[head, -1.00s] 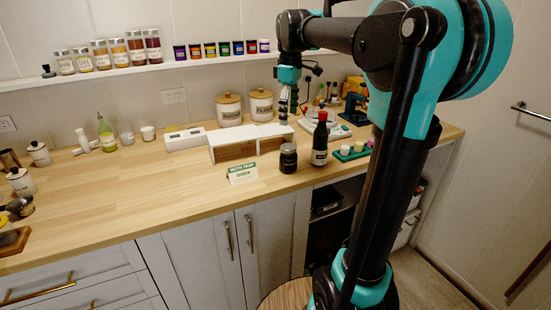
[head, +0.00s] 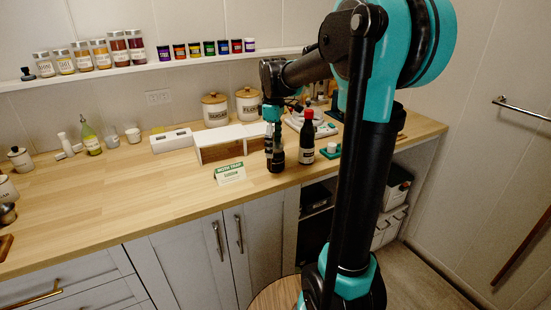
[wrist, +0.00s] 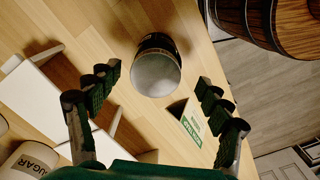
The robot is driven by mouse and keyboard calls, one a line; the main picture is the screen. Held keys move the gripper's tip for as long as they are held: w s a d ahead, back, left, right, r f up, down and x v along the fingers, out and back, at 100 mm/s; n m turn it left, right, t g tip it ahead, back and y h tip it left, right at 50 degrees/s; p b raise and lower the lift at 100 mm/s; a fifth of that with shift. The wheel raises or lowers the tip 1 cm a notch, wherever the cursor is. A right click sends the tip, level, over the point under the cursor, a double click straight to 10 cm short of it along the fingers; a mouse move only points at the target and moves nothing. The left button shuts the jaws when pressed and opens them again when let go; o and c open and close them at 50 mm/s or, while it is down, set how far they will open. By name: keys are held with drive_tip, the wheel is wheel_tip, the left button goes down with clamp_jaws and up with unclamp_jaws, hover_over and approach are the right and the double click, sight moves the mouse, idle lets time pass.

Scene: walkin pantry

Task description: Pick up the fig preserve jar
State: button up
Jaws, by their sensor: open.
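The dark jar, which looks like the fig preserve jar, stands upright near the counter's front edge. In the head view the jar (head: 276,165) is partly hidden by my gripper (head: 272,143), which points down over it. In the wrist view the jar's grey round lid (wrist: 156,74) faces me, with its dark side just above. My gripper (wrist: 158,82) is open, with one finger on each side of the lid. Both fingers look apart from the jar. Its label cannot be read.
A dark bottle with a red cap (head: 306,140) stands close to the right of the jar. A small green and white sign (head: 230,173) is at its left. A white and wooden box (head: 222,150) stands behind. The counter (head: 120,190) further left is mostly clear.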

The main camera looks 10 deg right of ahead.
sight(276, 155)
drive_tip(key=shift+w+d+f, duration=0.1)
drive_tip(key=shift+d+f, duration=0.1)
drive_tip(key=shift+f, duration=0.95)
drive_tip(key=shift+w+d+f, duration=0.1)
drive_tip(key=shift+d+f, duration=0.05)
drive_tip(key=shift+f, duration=1)
drive_tip(key=c, duration=1.7)
drive_tip(key=shift+o, duration=0.2)
drive_tip(key=shift+r, duration=0.15)
